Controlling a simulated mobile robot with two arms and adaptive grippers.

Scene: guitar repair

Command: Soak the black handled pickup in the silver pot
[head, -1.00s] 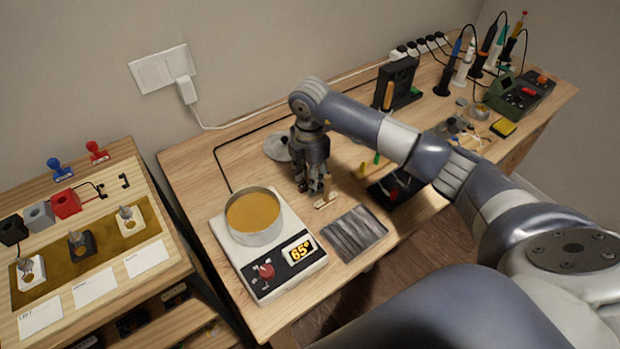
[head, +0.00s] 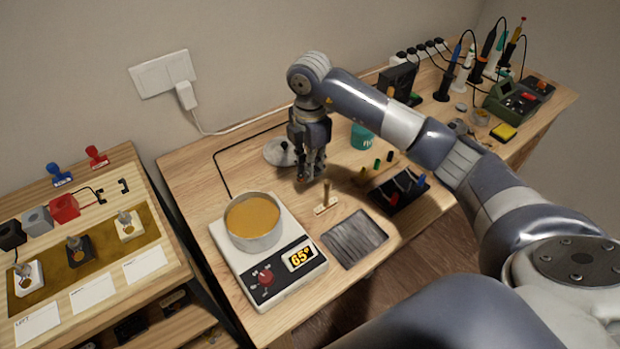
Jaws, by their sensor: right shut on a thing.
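The silver pot (head: 254,238) holds amber liquid and sits on a white heater (head: 285,292) showing 65°. On the board at left, a black pickup (head: 79,252) with a pale metal handle lies between two white pickups, one at the front (head: 28,282) and one farther back (head: 129,228). My right gripper (head: 311,178) points down above the bench, right of the pot and far from the black pickup. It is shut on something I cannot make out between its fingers. A small wooden piece with an upright handle (head: 326,204) stands just below and right of it. My left gripper is not in view.
A pot lid (head: 279,153) lies behind the pot. A ridged dark mat (head: 355,238) lies right of the heater. A teal cup (head: 362,138) and a dark tool tray (head: 398,192) are under my right arm. Soldering tools fill the far right. A gap separates the two benches.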

